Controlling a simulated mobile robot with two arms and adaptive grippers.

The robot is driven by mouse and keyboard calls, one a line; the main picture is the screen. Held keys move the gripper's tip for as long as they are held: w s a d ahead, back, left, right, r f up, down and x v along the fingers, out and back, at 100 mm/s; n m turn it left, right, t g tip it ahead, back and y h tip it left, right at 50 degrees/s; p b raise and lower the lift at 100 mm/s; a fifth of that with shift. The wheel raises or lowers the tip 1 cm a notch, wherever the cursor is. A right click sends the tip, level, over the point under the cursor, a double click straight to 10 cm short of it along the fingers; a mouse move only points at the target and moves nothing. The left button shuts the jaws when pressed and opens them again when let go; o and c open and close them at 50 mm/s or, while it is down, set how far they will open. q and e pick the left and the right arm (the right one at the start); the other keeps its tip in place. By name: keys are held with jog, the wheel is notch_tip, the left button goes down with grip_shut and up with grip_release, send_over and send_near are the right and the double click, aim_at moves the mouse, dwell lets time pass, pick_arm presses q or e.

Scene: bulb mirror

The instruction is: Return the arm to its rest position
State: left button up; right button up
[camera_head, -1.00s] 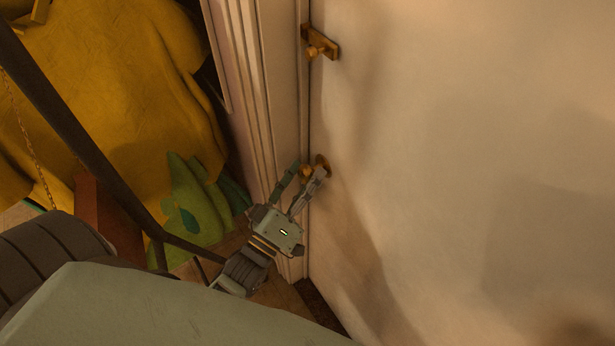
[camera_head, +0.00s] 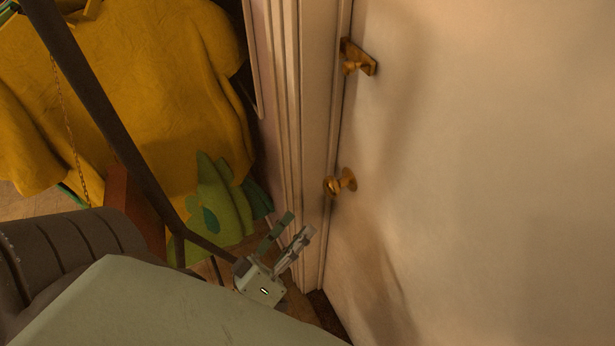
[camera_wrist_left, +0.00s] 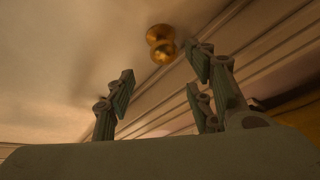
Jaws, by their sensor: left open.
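My left gripper (camera_head: 292,228) is open and empty, low beside the door frame in the head view. Its fingers point up and right, below a round brass knob (camera_head: 340,183) on the pale door (camera_head: 470,150), with a gap between them. In the left wrist view, the open fingers (camera_wrist_left: 160,90) are spread apart with nothing between them. The knob shows beyond them, at the top middle (camera_wrist_left: 161,44). My left arm fills the lower left of the head view. My right gripper is not in view.
A brass latch (camera_head: 357,58) sits higher on the door. The moulded door frame (camera_head: 300,110) runs beside it. At the left are a yellow cloth (camera_head: 150,90), green leaf-shaped cloth (camera_head: 215,200), a dark slanting bar (camera_head: 100,110) and a thin chain (camera_head: 68,130).

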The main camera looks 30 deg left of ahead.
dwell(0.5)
pick_arm(q)
jog(key=s+f+m+g, duration=0.2)
jog(key=s+f+g, duration=0.15)
jog(key=f, duration=0.85)
jog(key=s+d+f+m+g+y, duration=0.15)
jog(key=f+g, duration=0.25)
jog(key=f, duration=0.8)
jog(key=s+a+f+m+g, duration=0.1)
jog(key=s+f+m+g, duration=0.2)
jog(key=f, duration=0.8)
jog(key=s+a+f+m+g+y, duration=0.1)
jog(key=s+f+m+g, duration=0.3)
jog(key=s+f+g, duration=0.5)
jog(key=s+f, duration=0.5)
jog(key=s, duration=0.4)
jog(key=shift+s+a+f, duration=0.15)
jog(key=shift+s+a, duration=0.05)
jog(key=shift+g, duration=0.25)
jog(key=shift+c, duration=0.7)
